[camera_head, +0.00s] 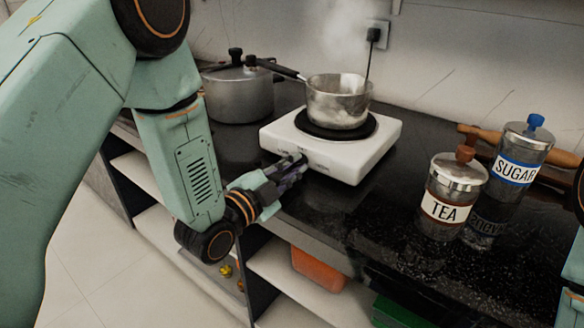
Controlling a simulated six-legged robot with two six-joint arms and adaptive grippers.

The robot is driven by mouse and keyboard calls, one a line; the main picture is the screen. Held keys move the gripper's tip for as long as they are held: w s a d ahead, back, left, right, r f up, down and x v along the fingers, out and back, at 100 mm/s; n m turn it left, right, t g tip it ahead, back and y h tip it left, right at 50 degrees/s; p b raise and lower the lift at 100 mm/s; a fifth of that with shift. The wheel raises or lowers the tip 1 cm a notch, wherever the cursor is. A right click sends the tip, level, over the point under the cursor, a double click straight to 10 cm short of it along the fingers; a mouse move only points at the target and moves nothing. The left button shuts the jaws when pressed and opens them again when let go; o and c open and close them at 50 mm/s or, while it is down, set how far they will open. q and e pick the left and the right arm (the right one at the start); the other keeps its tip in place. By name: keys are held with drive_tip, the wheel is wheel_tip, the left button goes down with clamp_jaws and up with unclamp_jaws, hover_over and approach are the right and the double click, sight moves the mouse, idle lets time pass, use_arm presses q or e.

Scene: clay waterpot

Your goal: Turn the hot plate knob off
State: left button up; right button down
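The white hot plate (372,152) stands on the black counter, with a steaming metal saucepan (338,100) on its dark round burner (302,122). My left gripper (298,163) is at the front face of the hot plate, toward its left side. The fingers are dark and small here; I cannot tell whether they are open or shut, or whether they touch the knob. The knob is not clearly visible and may be hidden by the fingers. My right gripper is out of view; only bits of my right arm show at the right edge.
A lidded pot (238,98) stands behind left of the hot plate. A tea jar (452,190) and a sugar jar (520,160) stand on the right, near a wooden rolling pin (562,158). The black counter (350,215) is clear in front of the hot plate. Open shelves lie below.

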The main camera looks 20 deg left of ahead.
use_arm(q)
clamp_jaws()
drive_tip(key=shift+n, duration=0.3)
drive_tip(key=n+p, duration=0.2)
drive_tip(key=n, duration=0.1)
drive_tip(key=shift+a+r+n, duration=0.1)
drive_tip(key=shift+n, duration=0.3)
drive_tip(key=n+p, duration=0.2)
drive_tip(key=n, duration=0.2)
drive_tip(key=shift+a+n+p, duration=0.1)
drive_tip(key=shift+n+p, duration=0.25)
drive_tip(key=shift+n, duration=0.75)
drive_tip(key=shift+o, duration=1.5)
unclamp_jaws()
